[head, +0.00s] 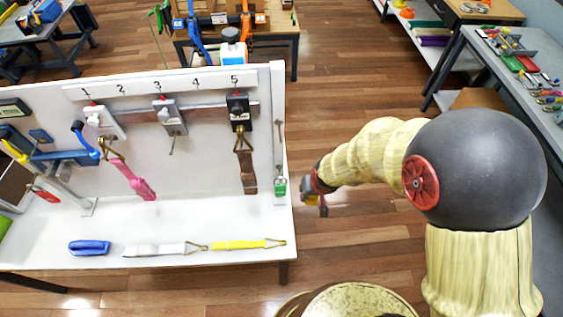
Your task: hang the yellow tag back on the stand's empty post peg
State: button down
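My gripper (316,198) hangs in the gap to the right of the white bench, over the floor. It is small and seen from the side, so whether its fingers are open or shut cannot be told. A small yellow patch shows at its fingers; I cannot tell whether that is the yellow tag. A red tag (45,195) is near a slanted grey post (66,184) at the left. I cannot make out an empty peg.
The white board (200,84) carries numbered hooks with pink (142,187) and brown straps (248,172). Open floor (350,95) lies to the right.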

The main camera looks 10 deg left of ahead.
jog(key=s+a+r+n+p, duration=0.1)
jog(key=s+a+r+p, duration=0.25)
jog(key=r, duration=0.45)
jog(key=s+a+r+g+p, duration=0.1)
jog(key=s+a+r+p, duration=0.15)
jog(key=r+p, duration=0.35)
jog(key=s+a+r+n+p, duration=0.15)
jog(key=s+r+p, duration=0.25)
jog(key=r, duration=0.5)
jog(key=w+a+f+b, duration=0.2)
jog(key=w+a, duration=0.1)
jog(key=w, duration=0.7)
jog(key=shift+f, duration=0.25)
jog(key=shift+a+b, duration=0.1)
jog(key=shift+b, duration=0.2)
jog(key=c, duration=1.2)
grip_release()
jog(key=shift+c, duration=0.2)
jog(key=shift+r, duration=0.1)
jog(key=v, duration=1.1)
jog(key=shift+d+r+y, duration=0.3)
jog(key=shift+d+r, duration=0.05)
jog(key=shift+r, duration=0.05)
jog(key=shift+w+g, duration=0.15)
jog(key=shift+g, duration=0.15)
